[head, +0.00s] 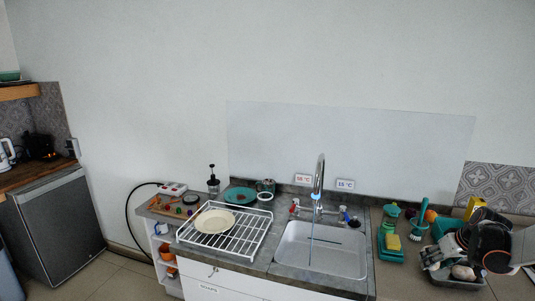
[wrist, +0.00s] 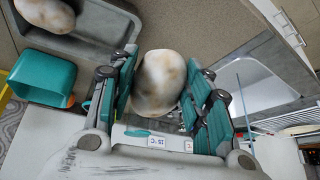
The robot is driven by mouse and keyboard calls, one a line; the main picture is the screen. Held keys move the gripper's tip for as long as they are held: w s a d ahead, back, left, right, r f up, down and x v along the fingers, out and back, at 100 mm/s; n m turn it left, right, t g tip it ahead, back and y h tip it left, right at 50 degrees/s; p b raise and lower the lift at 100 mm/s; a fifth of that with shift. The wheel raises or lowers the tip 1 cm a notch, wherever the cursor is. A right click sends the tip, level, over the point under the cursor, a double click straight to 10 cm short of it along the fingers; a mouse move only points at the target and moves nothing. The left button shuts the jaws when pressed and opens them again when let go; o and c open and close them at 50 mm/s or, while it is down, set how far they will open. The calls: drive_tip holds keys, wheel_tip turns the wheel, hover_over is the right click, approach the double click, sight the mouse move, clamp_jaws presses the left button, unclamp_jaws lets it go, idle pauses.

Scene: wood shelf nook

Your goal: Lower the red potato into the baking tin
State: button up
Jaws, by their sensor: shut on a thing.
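My gripper (wrist: 168,95) is shut on a rounded potato (wrist: 158,82), which looks pale with brown patches rather than plainly red. The teal fingers press on its two sides. The grey baking tin (wrist: 85,45) is at the top left of the wrist view, with another pale potato (wrist: 45,12) lying in it. The held potato is to the side of the tin in that view; its height above the counter is unclear. In the head view, my gripper (head: 490,250) is at the far right, beside and above the tin (head: 458,283), and partly hides what it holds.
A teal container (wrist: 45,72) stands close to the tin. A teal caddy (head: 390,252) with a yellow sponge (head: 393,242), a brush (head: 417,230) and bottles crowd the counter left of the tin. The sink (head: 320,250) and white rack (head: 240,240) lie farther left.

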drive_tip(key=w+d, duration=0.3)
drive_tip(key=d, duration=0.6)
drive_tip(key=shift+d, duration=0.15)
drive_tip(key=shift+w+f, duration=0.1)
drive_tip(key=shift+w+b, duration=0.3)
drive_tip(key=shift+w, duration=0.1)
drive_tip(key=shift+f, duration=0.1)
drive_tip(key=shift+f+b, duration=1.05)
drive_tip(key=shift+f, duration=0.45)
drive_tip(key=shift+f+b, duration=1.65)
drive_tip(key=shift+f, duration=0.9)
idle(1.3)
